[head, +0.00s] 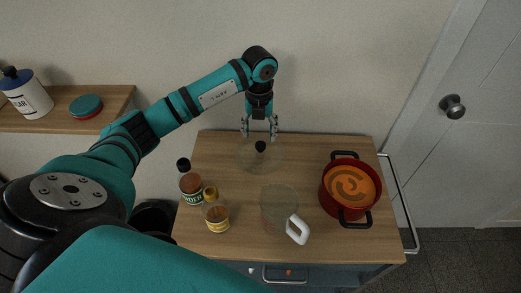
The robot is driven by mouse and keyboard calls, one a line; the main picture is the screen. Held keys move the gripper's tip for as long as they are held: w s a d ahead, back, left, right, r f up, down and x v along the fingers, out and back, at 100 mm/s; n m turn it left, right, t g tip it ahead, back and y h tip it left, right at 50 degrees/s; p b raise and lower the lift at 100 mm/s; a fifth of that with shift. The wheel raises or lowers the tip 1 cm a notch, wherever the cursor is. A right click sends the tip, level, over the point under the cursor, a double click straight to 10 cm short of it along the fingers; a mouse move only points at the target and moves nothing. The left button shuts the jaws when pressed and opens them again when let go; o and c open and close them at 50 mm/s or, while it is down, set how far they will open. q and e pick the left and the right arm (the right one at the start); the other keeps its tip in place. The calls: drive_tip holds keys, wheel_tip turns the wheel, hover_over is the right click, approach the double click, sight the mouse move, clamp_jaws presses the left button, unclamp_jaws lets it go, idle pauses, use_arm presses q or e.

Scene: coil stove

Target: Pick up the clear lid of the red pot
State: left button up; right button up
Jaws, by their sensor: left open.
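The clear lid (272,160) lies on the wooden top near its back edge. It is a faint transparent disc with a black knob (260,147). The red pot (328,204) stands uncovered at the right of the top, with orange contents and two black handles. My left gripper (259,133) points down at the back of the top. Its fingers are spread and empty, and in the picture they appear just behind the lid's knob. I cannot tell the exact height of the fingertips above the lid. My right gripper is out of view.
A clear jug with a white handle (298,230) stands left of the pot. A dark-capped bottle (191,186) and a yellowish bottle (215,213) stand at the left. A wall shelf (60,119) holds a white-blue bottle (27,95) and a teal-lidded container (86,106).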

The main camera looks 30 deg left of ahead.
sight(261, 144)
use_arm(q)
drive_tip(key=shift+f, duration=0.55)
drive_tip(key=shift+d+f+p, duration=0.1)
drive_tip(key=shift+f+p, duration=0.25)
drive_tip(key=shift+p, duration=0.05)
wheel_tip(261, 144, down, 4)
drive_tip(key=shift+r+p, duration=0.2)
drive_tip(key=shift+p, duration=0.5)
drive_tip(key=shift+w+f, duration=0.1)
drive_tip(key=shift+f, duration=0.3)
drive_tip(key=shift+c, duration=0.3)
clamp_jaws()
